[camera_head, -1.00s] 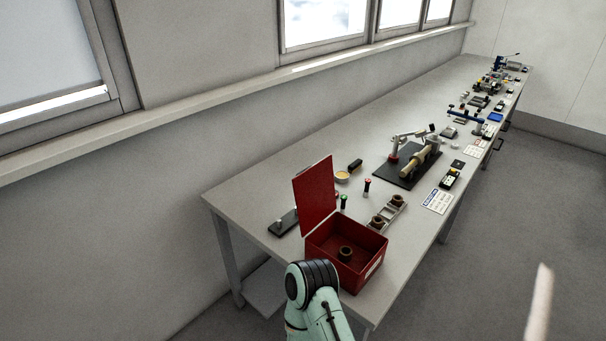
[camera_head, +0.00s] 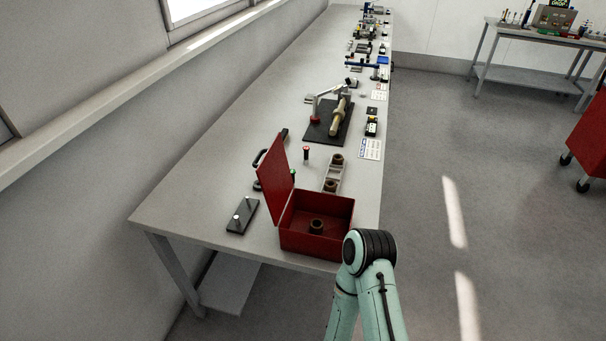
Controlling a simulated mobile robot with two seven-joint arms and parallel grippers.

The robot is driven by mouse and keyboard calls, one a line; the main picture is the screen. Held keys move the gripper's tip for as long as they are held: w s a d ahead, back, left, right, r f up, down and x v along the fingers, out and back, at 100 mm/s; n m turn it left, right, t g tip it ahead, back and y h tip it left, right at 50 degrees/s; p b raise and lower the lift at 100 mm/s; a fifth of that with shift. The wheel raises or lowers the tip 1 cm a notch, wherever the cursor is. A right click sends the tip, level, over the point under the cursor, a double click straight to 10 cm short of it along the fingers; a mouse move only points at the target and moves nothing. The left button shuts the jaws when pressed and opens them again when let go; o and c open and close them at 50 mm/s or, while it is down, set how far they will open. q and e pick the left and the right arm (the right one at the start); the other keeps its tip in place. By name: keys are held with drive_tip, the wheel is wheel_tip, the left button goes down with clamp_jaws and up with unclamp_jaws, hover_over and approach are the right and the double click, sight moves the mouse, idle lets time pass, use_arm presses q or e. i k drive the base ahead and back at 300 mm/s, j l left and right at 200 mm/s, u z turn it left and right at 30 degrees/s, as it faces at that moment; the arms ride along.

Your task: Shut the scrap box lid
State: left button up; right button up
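The red scrap box (camera_head: 315,240) stands at the near end of the long bench. Its red lid (camera_head: 275,180) is open, standing up steeply along the box's left side. A brown ring-shaped part (camera_head: 317,226) lies inside on the box floor. One of my pale green arms reaches up from the bottom, its black-banded joint just right of the box and overlapping its front right corner in the picture. I cannot tell if it touches the box. Neither gripper is in view.
On the bench (camera_head: 190,200), a black plate with pegs (camera_head: 243,216) lies left of the box. A red cabinet (camera_head: 585,145) stands right; the floor between is clear.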

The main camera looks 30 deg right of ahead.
sight(274, 173)
drive_tip(key=i+j+z, duration=0.15)
drive_tip(key=z, duration=0.25)
drive_tip(key=i+j+z, duration=0.15)
drive_tip(key=j+z, duration=0.25)
drive_tip(key=i+j+z, duration=0.1)
drive_tip(key=z, duration=0.3)
drive_tip(key=i+j+z, duration=0.1)
drive_tip(key=j+z, duration=0.8)
drive_tip(key=i+j, duration=0.05)
